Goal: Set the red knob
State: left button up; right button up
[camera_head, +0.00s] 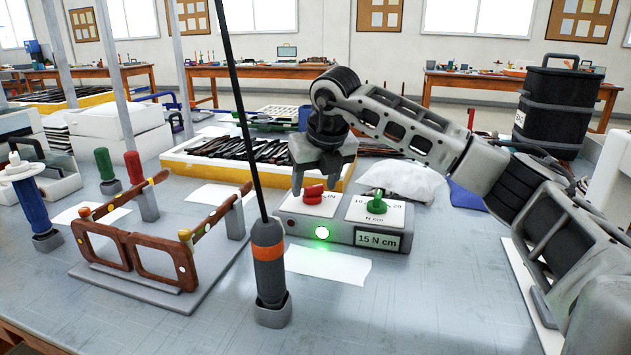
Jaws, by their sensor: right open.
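The red knob (313,194) sits on the left dial plate of a grey control box (300,226) in the middle of the table. A green knob (377,203) sits on the right dial plate, above a label reading "15 N cm". A green light glows on the front of the box. My right gripper (323,186) points down over the red knob with its fingers spread, one on the left of the knob and one on the right. I cannot tell whether the fingers touch it. My left gripper is not in view.
A brown eyeglass frame (157,256) stands on a grey fixture at the left. A screwdriver with an orange band (268,252) stands upright in front of the box, its long shaft rising. A yellow tray (185,167) of dark parts lies behind.

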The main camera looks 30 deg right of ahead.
jog(key=c, duration=1)
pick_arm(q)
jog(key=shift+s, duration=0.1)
